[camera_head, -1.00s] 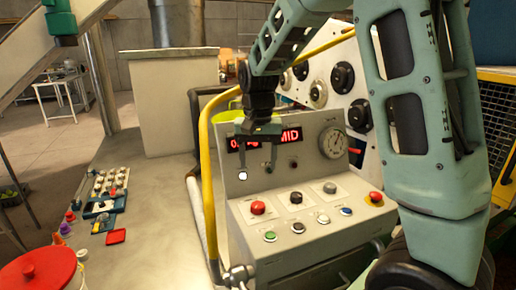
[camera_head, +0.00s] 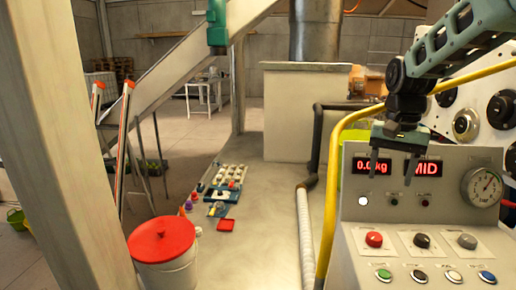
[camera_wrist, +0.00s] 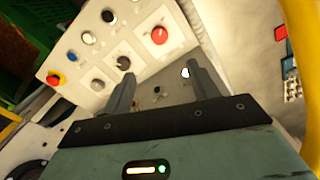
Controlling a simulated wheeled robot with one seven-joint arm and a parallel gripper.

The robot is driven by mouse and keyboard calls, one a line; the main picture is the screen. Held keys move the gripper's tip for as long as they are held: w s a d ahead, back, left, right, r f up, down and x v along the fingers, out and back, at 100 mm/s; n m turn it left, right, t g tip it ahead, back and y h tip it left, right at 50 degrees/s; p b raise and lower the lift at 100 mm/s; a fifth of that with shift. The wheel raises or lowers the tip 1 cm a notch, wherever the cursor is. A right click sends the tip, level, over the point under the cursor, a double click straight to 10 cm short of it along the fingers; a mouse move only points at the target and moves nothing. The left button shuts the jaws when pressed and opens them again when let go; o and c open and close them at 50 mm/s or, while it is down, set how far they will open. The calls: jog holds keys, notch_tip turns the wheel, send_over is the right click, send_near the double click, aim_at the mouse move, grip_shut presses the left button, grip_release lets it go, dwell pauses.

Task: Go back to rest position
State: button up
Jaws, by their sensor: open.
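My gripper (camera_head: 393,166) hangs in front of the control panel's upright face in the head view, with its two fingers apart and nothing between them. In the wrist view the fingers of my gripper (camera_wrist: 160,85) are also spread and empty, pointing toward the panel. The control panel (camera_head: 350,240) carries a red display reading "0.0kg" (camera_head: 372,166) and "MID" (camera_head: 424,168), a round gauge (camera_head: 483,187) and several buttons. I cannot tell the exact gap between fingers and panel.
A yellow rail (camera_head: 333,190) runs beside and above the panel, close to my arm. A white bucket with a red lid (camera_head: 161,240) stands at the lower left. A tray of small parts (camera_head: 222,187) lies on the grey surface. Bare surface (camera_head: 265,230) lies between.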

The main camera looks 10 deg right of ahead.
jog(key=s+a+f+n+b, duration=0.1)
jog(key=s+a+f+n, duration=0.25)
jog(key=a, duration=0.45)
jog(key=s+a+f+n, duration=0.2)
jog(key=s+a+n, duration=0.25)
jog(key=a, duration=0.35)
jog(key=s+a+f+n, duration=0.2)
jog(key=s+a+n, duration=0.1)
jog(key=s, duration=0.5)
jog(key=s+a+f+n+b, duration=0.1)
jog(key=s+a+f+n, duration=0.2)
jog(key=s, duration=0.5)
jog(key=a+n, duration=0.1)
jog(key=a, duration=0.1)
jog(key=shift+s+a+f+n+y, duration=0.3)
jog(key=shift+d, duration=0.1)
